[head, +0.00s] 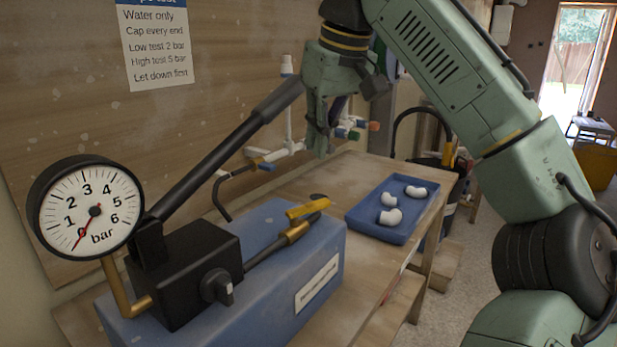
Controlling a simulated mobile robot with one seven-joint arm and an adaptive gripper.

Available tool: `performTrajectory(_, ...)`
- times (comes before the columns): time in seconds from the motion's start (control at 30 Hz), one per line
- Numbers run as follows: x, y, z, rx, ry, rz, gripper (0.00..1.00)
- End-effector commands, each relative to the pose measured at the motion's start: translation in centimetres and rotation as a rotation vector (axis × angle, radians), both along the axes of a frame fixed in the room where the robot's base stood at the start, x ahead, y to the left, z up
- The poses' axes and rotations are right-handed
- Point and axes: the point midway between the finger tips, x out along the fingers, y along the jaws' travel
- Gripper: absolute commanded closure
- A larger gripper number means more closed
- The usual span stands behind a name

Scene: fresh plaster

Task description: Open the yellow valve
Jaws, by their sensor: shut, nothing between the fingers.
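The yellow valve (307,208) is a small yellow lever handle at a brass fitting (296,232) on the black hose from the test pump (185,272). The lever lies roughly in line with the hose and fitting. My gripper (319,152) points down above and behind the valve, apart from it. Its fingers are shut and empty. The gripper is beside the upper end of the pump's long black handle (215,160); I cannot tell whether they touch.
A pressure gauge (90,208) stands at left, its red needle below 1 bar. The pump sits on a blue tank (325,262). A blue tray (367,212) with white elbows lies on the bench. White pipework (284,152) runs along the wall. A bucket (447,172) stands beyond.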

Motion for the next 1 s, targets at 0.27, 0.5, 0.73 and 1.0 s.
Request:
performTrajectory(0.27,0.0,0.0,0.0,0.000,0.000,0.000,1.00)
performTrajectory(0.5,0.5,0.4,-2.0,0.002,0.002,0.002,1.00)
performTrajectory(0.73,1.6,1.1,-5.8,-0.002,0.001,0.000,1.00)
performTrajectory(1.0,2.6,1.7,-9.0,0.001,-0.001,-0.001,1.00)
